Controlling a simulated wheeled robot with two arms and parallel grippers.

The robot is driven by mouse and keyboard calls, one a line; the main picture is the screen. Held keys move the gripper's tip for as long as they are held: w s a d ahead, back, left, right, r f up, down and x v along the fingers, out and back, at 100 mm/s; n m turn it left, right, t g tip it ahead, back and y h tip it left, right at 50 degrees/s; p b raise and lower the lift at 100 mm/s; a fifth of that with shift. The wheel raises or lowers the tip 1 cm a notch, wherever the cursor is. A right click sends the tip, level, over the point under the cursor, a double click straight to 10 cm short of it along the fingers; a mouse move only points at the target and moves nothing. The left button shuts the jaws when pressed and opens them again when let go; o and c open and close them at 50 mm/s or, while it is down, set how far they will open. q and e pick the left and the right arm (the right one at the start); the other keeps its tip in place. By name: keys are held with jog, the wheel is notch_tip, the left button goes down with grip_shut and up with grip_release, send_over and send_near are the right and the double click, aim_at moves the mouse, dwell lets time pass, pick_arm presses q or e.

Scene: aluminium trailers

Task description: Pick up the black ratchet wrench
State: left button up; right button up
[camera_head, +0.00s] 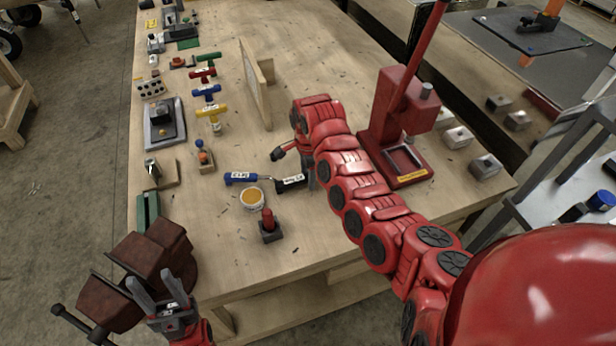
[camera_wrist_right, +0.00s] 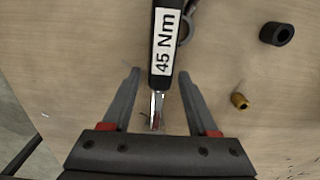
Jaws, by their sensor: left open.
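The black ratchet wrench (camera_head: 283,187) lies on the wooden workbench, its white label facing up. In the right wrist view its black handle (camera_wrist_right: 163,78) reads "45 Nm", and its silver shaft runs down between my fingers. My right gripper (camera_wrist_right: 158,74) is open around the wrench, with a gap on both sides. In the head view my right gripper (camera_head: 311,178) is beside the wrench's right end and partly hidden by my arm. My left gripper (camera_head: 156,284) is open and empty at the bench's lower left, by a brown vise.
A blue-handled labelled tool (camera_head: 240,178) lies just left of the wrench. A yellow-topped tin (camera_head: 251,198) and a red-topped block (camera_head: 269,226) stand nearer. A red press (camera_head: 397,125) stands right. The brown vise (camera_head: 150,260) is front left. A black ring (camera_wrist_right: 276,34) lies nearby.

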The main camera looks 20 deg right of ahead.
grip_shut()
dwell(1.2)
